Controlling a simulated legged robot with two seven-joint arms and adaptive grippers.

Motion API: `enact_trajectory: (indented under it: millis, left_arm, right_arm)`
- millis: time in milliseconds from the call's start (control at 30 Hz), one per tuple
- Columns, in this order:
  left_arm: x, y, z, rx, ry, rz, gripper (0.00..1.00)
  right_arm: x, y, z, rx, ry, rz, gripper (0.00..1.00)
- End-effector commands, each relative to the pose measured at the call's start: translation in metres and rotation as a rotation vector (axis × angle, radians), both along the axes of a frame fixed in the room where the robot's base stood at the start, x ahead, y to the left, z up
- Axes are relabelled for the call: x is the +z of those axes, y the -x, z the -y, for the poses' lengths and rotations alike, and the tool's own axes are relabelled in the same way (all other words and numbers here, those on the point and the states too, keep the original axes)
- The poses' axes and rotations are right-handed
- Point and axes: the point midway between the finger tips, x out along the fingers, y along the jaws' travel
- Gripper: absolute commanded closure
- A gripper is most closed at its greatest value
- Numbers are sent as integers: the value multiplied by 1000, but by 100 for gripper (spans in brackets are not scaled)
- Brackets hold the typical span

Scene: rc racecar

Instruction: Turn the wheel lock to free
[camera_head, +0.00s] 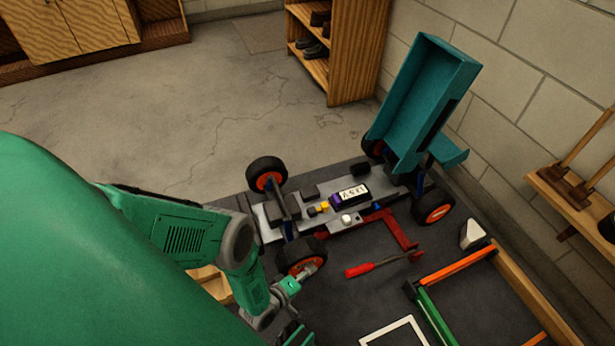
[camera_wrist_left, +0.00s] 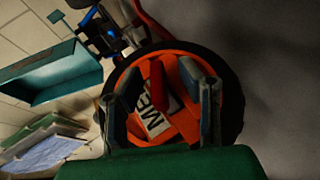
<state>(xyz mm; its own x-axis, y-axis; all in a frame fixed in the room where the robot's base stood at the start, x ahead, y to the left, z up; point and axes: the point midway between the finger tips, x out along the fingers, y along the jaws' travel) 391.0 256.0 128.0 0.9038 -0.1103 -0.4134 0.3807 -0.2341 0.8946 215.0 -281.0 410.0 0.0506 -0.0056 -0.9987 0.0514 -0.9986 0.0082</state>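The racecar chassis (camera_head: 335,215) sits on the dark bench top with its teal body shell (camera_head: 420,100) raised at the back right. Its near left wheel (camera_head: 301,250) has a black tire and an orange hub. My left gripper (camera_head: 308,269) is at this wheel's outer face. In the left wrist view the orange wheel (camera_wrist_left: 178,52) fills the middle, with a red lock piece (camera_wrist_left: 157,85) and a white lettered label (camera_wrist_left: 158,117). My left gripper (camera_wrist_left: 162,100) is open, its fingers on either side of the lock piece; contact is unclear. My right gripper is not seen.
A red-handled tool (camera_head: 372,268) lies right of the wheel. An orange and green frame (camera_head: 455,268) and a white-edged panel (camera_head: 395,332) lie at the front right. A block wall (camera_head: 530,70) stands behind the bench. A wooden shelf (camera_head: 355,50) stands on the floor beyond.

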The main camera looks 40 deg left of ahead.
Motion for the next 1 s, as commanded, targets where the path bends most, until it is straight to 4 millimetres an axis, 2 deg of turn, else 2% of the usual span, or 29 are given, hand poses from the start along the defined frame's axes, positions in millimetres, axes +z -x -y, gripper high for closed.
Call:
enact_trajectory:
  millis: [267, 700, 1000]
  left_arm:
    - [14, -2, 0, 0, 0, 1, 67]
    - [79, -5, 0, 2, 3, 11, 67]
    - [99, -1, -1, 1, 2, 3, 67]
  right_arm:
    - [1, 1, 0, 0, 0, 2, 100]
    - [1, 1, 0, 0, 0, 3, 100]
    - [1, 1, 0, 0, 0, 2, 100]
